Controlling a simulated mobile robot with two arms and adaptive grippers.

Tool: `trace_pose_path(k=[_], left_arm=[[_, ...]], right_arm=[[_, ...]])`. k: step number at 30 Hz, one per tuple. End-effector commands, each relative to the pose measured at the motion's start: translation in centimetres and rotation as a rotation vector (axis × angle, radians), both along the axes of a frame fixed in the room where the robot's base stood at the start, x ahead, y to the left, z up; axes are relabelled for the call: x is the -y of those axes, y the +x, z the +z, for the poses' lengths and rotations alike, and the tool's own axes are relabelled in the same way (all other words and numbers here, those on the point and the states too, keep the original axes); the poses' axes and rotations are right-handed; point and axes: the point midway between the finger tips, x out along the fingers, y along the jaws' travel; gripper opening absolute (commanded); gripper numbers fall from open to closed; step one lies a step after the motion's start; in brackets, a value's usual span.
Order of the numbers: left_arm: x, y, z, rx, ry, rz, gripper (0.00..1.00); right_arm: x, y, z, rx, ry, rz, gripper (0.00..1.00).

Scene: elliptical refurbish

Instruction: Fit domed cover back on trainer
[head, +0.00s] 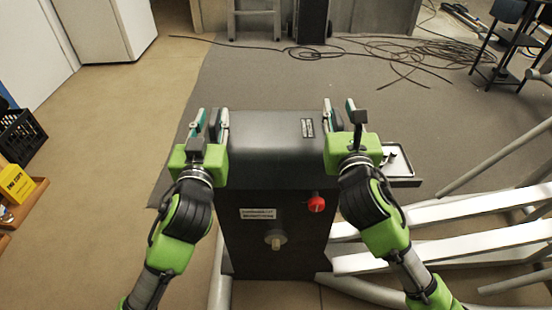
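The domed cover (268,135) is a dark grey shell with rounded upper edges and a small label near its right end. It sits at the top of the trainer's dark body (275,245); I cannot tell whether it is fully seated. My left gripper (209,122) is at the cover's left end, and my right gripper (341,116) is at its right end. The fingers of each stand apart with a dark piece showing between them. I cannot tell whether these pieces are cover lugs gripped by the fingers or parts of the grippers.
A small tray (398,163) is right of the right gripper. White rails (450,212) and grey tubes extend right.

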Motion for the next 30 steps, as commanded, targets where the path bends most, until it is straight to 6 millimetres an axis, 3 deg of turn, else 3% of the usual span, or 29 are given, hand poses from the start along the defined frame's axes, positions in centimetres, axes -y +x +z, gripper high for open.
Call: trace_pose_path(k=[9,15,23,30], left_arm=[[0.0,-6.4,-0.1,-0.003,-0.004,0.000,0.28],[0.0,-9.0,-0.1,-0.003,-0.002,0.000,0.28],[0.0,-10.2,0.0,-0.001,-0.001,0.001,0.28],[0.0,-10.2,0.0,0.000,-0.001,0.001,0.28]], right_arm=[[0.0,0.0,0.0,0.000,0.000,0.000,0.28],[0.0,0.0,0.0,0.000,0.000,0.000,0.28],[0.0,-0.5,0.0,-0.001,0.000,0.001,0.28],[-0.1,-4.4,-0.1,-0.002,0.000,0.003,0.28]])
